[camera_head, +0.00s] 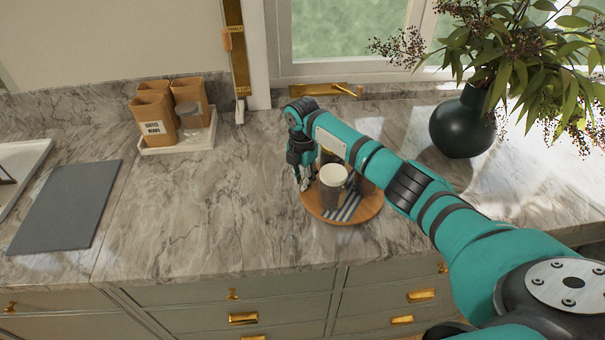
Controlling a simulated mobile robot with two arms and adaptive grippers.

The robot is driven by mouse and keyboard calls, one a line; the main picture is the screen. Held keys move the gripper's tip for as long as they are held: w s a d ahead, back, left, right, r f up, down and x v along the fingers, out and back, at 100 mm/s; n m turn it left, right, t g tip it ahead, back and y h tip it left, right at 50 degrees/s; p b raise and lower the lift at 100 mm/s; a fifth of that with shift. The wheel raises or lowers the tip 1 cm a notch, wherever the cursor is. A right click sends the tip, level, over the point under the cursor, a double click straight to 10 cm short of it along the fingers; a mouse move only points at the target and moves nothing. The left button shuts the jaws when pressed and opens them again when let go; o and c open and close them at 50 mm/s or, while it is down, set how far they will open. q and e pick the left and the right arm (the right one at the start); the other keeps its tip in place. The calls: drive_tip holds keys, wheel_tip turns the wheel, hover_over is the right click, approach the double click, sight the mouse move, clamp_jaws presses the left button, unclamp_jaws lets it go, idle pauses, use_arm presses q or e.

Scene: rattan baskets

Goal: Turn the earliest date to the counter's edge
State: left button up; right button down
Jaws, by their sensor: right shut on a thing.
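A round wooden tray (313,206) sits on the counter (215,215) near its front edge. A blue-and-white striped cloth (346,208) lies on it. A dark grey cup with a pale top (333,191) stands upright on the tray. Other items behind it are mostly hidden by my right arm. No date can be read. My right gripper (305,184) points down at the tray's left rim, just left of the cup. It is shut on what looks like the rim; the contact is small and partly unclear. My left gripper is out of view.
A white tray (178,146) holds wooden canisters (153,110) and a glass jar (189,117) at the back left. A grey board (65,208) lies at left. A dark vase (462,125) with branches stands at right. The counter left of the round tray is clear.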

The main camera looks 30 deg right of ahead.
drive_tip(key=shift+s, duration=0.1)
idle(0.3)
drive_tip(key=c, duration=1.3)
unclamp_jaws()
drive_tip(key=shift+o, duration=0.2)
drive_tip(key=shift+r, duration=0.1)
wheel_tip(320, 180, up, 12)
drive_tip(key=shift+s, duration=0.1)
